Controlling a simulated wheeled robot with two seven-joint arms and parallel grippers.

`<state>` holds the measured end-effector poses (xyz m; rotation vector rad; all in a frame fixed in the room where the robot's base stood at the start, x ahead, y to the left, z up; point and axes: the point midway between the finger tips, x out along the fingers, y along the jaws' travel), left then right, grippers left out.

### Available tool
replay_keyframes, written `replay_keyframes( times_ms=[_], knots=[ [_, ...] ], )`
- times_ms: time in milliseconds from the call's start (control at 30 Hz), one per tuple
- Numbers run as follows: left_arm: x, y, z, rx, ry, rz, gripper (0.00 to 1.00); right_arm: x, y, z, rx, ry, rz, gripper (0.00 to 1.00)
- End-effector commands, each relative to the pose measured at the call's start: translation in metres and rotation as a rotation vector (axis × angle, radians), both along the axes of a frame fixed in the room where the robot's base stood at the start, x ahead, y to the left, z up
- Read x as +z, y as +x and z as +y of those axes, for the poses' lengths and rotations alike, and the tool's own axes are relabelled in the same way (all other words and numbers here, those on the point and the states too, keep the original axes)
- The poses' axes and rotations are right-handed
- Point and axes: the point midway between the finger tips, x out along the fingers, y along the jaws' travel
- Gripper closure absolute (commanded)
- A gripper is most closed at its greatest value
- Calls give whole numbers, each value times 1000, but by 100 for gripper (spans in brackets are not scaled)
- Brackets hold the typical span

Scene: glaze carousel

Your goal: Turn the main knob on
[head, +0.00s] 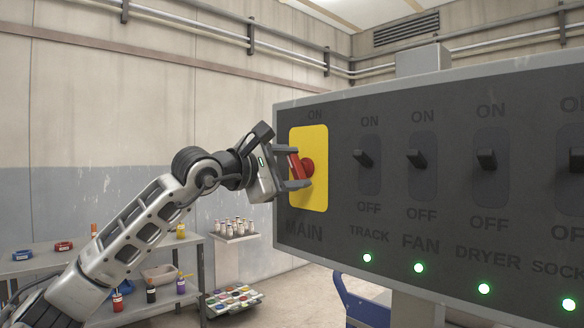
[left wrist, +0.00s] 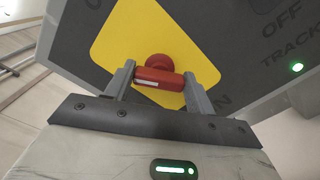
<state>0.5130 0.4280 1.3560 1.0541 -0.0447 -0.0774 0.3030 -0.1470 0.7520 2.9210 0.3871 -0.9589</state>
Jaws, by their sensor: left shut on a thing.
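The main knob (head: 308,167) is red, with a bar-like handle, on a yellow plate (head: 321,190) at the left end of a dark switch panel. "ON" is printed above the plate and "MAIN" below it. My left gripper (head: 293,168) is at the knob, one finger above and one below its handle. In the left wrist view the red handle (left wrist: 160,80) with a pale mark lies between the fingers of the left gripper (left wrist: 160,88), which are shut on it. The handle stands nearly upright, slightly tilted, in the head view. My right gripper is out of view.
Right of the knob are several black toggle switches, including TRACK (head: 364,158) and FAN (head: 416,159), with green lights below. A work table (head: 40,262) with jars and a small stand (head: 238,239) with pale pieces are at the lower left. A blue object (head: 362,304) is under the panel.

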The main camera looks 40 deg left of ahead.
Motion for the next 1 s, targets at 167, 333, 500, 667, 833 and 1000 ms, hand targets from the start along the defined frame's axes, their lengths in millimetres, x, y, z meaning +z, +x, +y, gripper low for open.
replay_keyframes(
  times_ms=[167,333,500,667,833,1000],
  knots=[
    [0,0,-1,-1,11,-1,68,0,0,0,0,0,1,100],
    [0,0,-1,-1,12,-1,68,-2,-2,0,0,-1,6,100],
    [0,0,-1,0,11,0,24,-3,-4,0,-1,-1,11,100],
    [0,0,0,0,9,0,24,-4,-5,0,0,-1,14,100],
    [-1,-3,1,1,9,0,24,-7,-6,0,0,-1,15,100],
    [-6,-24,3,4,14,0,24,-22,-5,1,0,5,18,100]
  ],
)
